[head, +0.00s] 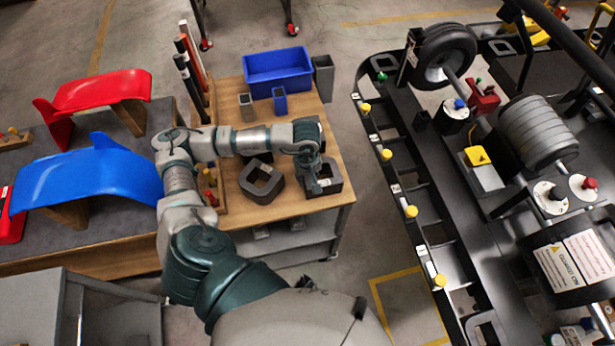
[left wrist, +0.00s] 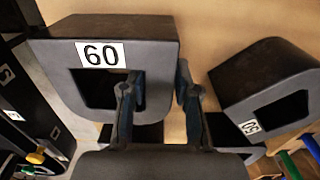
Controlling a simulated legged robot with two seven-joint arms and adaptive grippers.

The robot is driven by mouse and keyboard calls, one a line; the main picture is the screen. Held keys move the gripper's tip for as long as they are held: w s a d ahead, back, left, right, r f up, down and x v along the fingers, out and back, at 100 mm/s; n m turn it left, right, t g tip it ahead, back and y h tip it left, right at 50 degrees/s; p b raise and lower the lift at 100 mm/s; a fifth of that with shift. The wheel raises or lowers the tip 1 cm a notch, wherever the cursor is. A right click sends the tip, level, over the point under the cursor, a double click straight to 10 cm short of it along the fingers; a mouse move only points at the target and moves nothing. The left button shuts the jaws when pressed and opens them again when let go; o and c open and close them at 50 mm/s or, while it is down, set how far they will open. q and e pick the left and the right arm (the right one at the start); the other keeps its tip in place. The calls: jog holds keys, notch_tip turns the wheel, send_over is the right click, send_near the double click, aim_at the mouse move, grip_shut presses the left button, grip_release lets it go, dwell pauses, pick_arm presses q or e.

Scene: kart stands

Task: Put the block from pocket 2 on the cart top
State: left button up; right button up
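A dark grey block (head: 328,186) with a square hole is at the near right corner of the wooden cart top (head: 300,208). In the left wrist view this block (left wrist: 60,60) carries a label reading 60. My left gripper (head: 312,182) is at its side. In the left wrist view the gripper (left wrist: 160,90) has one finger in the hole and the other outside, closed about the block's side wall. Whether the block rests on the wood or hangs just above is unclear. Pocket 2 cannot be identified. My right gripper is out of view.
A second block (head: 262,180) stands to the left; it also shows in the left wrist view (left wrist: 262,92). A blue bin (head: 278,72) and small cups stand at the back. The black kart frame (head: 410,180) lies right, across a floor gap.

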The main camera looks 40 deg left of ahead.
pick_arm(q)
jog(key=shift+o, duration=1.3)
jog(key=shift+r, duration=0.1)
notch_tip(320, 180, up, 12)
